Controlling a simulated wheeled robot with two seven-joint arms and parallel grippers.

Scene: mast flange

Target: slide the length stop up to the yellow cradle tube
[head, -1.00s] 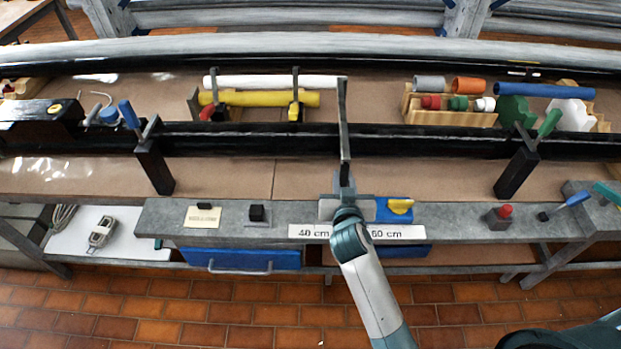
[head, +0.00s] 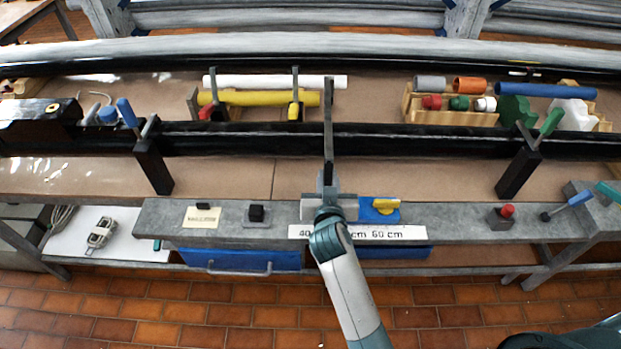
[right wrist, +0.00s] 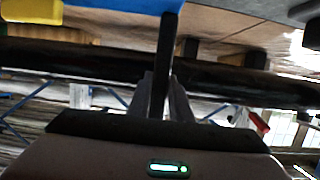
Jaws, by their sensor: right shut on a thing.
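The length stop is a dark upright bar (head: 328,115) on a grey carriage (head: 345,207), with a blue block and yellow knob (head: 386,206) at its right side. My right gripper (head: 328,182) is shut on the lower part of the bar, which also shows between the fingers in the right wrist view (right wrist: 161,65). The yellow cradle tube (head: 265,98) lies level behind the black rail. Its right end appears just left of the bar, with a thin gap in the head view; contact cannot be confirmed. My left gripper is out of view.
A white tube (head: 270,81) lies behind the yellow one, and dark posts (head: 296,90) stand at the cradle. The scale strip (head: 400,233) runs along the grey bench edge. A small black block (head: 256,214) sits left of the carriage, with free room between.

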